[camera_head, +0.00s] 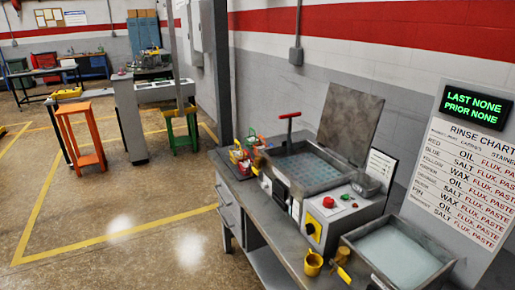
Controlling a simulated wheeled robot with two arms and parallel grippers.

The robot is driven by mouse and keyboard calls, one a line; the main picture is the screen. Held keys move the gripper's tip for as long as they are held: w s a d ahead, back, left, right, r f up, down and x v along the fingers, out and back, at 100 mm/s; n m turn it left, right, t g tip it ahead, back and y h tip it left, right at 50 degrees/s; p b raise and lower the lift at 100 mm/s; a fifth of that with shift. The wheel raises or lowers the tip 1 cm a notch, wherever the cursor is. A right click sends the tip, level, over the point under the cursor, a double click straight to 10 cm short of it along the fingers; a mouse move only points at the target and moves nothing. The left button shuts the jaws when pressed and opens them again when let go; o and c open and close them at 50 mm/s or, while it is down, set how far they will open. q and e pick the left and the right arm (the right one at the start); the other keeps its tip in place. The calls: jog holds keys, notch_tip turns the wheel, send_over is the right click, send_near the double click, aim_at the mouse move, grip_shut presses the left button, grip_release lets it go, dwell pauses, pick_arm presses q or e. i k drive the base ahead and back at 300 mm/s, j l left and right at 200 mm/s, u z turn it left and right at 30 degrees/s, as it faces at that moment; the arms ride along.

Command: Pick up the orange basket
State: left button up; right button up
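A small cluster of red, yellow and green items (241,158) stands at the far left end of the grey bench. They look like small baskets or holders with coloured handles, packed close together. They are too small to tell which one, if any, is the orange basket. Neither of my grippers can be made out in the head view.
The grey bench (240,203) carries an open-lidded tank (305,168), a control box with a red button (328,202), a yellow mug (313,263) and a second basin (397,256). An orange stool (85,135) and green stool (181,131) stand beyond. Floor at left is clear.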

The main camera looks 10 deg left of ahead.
aim_at(255, 150)
jog(key=i+j, duration=0.3)
jog(key=j, duration=0.15)
jog(key=i+j, duration=0.65)
jog(key=j, duration=0.25)
jog(key=i+j, duration=0.3)
jog(key=j, duration=0.15)
jog(key=i+j, duration=0.3)
jog(key=j, duration=0.15)
